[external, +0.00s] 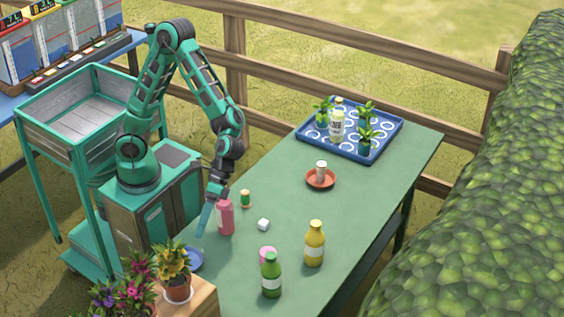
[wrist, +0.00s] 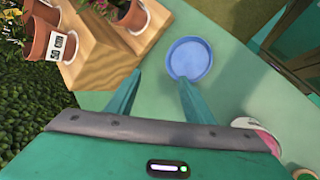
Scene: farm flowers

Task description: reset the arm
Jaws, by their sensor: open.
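My gripper (external: 204,218) hangs pointing down over the left edge of the green table (external: 285,215), beside a pink bottle (external: 225,217). In the wrist view my gripper (wrist: 160,86) has its two fingers apart, with only table surface between them. My arm is bent, raised at the elbow and reaching down to the right. A blue dish (wrist: 190,60) lies just beyond the right fingertip in the wrist view and looks empty. The dish also shows in the external view (external: 193,260), partly hidden by plants. Whether the fingers touch the bottle cannot be told.
Flower pots (external: 176,284) on a wooden stand (external: 200,303) are near the front left. A blue tray (external: 385,147) with plants is at the back.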

